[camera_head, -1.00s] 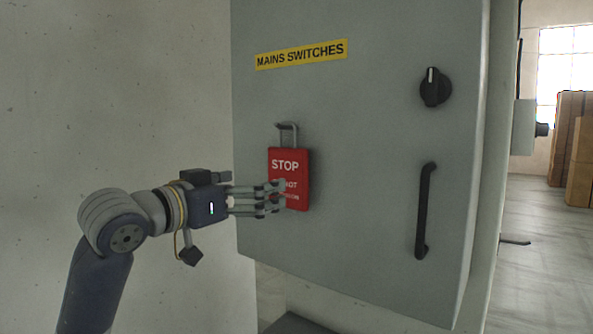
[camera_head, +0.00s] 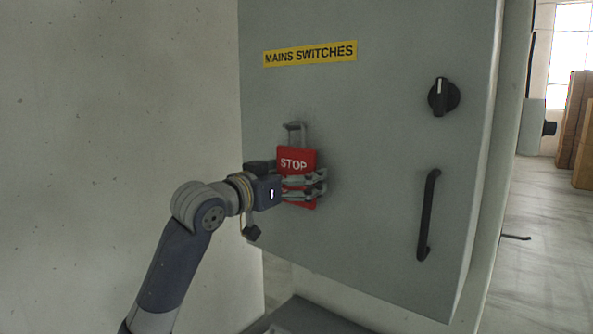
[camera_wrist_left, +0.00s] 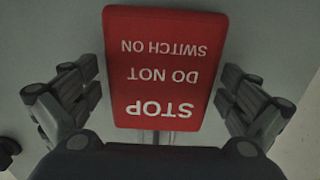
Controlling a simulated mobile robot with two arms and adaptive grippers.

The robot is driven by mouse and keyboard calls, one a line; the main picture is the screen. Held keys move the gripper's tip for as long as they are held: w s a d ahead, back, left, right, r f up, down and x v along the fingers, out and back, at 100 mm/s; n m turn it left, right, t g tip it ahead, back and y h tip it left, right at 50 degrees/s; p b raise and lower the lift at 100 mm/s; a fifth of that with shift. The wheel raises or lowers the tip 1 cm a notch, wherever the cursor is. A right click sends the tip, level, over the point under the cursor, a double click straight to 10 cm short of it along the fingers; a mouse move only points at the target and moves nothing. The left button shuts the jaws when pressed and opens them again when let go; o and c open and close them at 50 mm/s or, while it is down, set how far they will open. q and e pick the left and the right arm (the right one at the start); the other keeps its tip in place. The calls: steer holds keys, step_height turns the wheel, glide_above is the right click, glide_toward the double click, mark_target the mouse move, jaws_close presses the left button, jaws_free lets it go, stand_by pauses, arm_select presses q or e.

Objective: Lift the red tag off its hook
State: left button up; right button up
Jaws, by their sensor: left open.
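The red tag (camera_head: 297,160) hangs upright from a metal hook (camera_head: 294,128) on the grey cabinet door. It reads STOP in white. My left gripper (camera_head: 318,184) is in front of the tag's lower half and hides part of its lettering. In the left wrist view the tag (camera_wrist_left: 165,70) shows upside down, with the words STOP, DO NOT, SWITCH ON. There the left gripper's fingers (camera_wrist_left: 167,100) stand apart on either side of the tag, with a gap to each edge. My right gripper is not in view.
The cabinet (camera_head: 370,150) carries a yellow MAINS SWITCHES label (camera_head: 310,54), a black rotary knob (camera_head: 444,97) and a black upright handle (camera_head: 428,215) to the right of the tag. Brown boxes (camera_head: 580,130) stand far right.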

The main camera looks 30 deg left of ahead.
arm_select(q)
steer(key=shift+s, duration=0.1)
steer(key=shift+c, duration=0.8)
steer(key=shift+s, duration=0.1)
steer(key=c, duration=0.8)
steer(key=shift+c, duration=0.2)
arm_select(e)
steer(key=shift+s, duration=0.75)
arm_select(q)
steer(key=shift+r, duration=0.1)
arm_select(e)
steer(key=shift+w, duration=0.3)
